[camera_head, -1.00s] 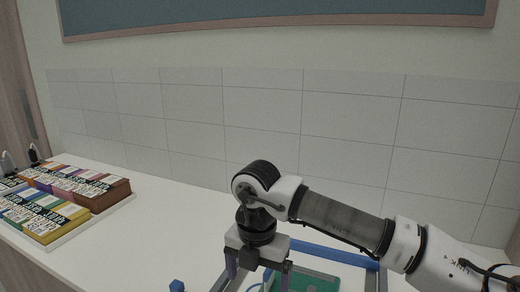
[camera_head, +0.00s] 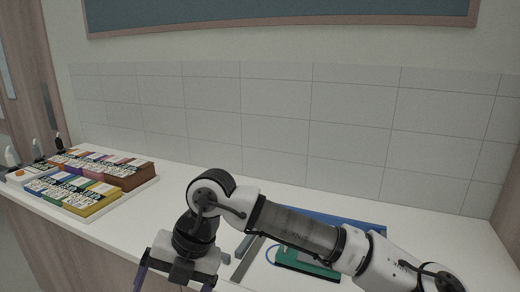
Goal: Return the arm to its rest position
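My arm reaches in from the lower right and bends down at its wrist. My gripper (camera_head: 174,284) points down in front of the counter's front edge, at the bottom of the picture. Its two fingers stand wide apart, and nothing shows between them. The fingertips are cut off by the lower border. The white counter (camera_head: 200,181) runs behind and below the arm.
A green board (camera_head: 290,262) lies on the counter behind my arm, partly hidden, near a blue bar (camera_head: 335,219) and a grey bar (camera_head: 247,259). Trays of coloured boxes (camera_head: 95,183) stand at the left, with bottles (camera_head: 38,150) beyond. The counter's middle left is clear.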

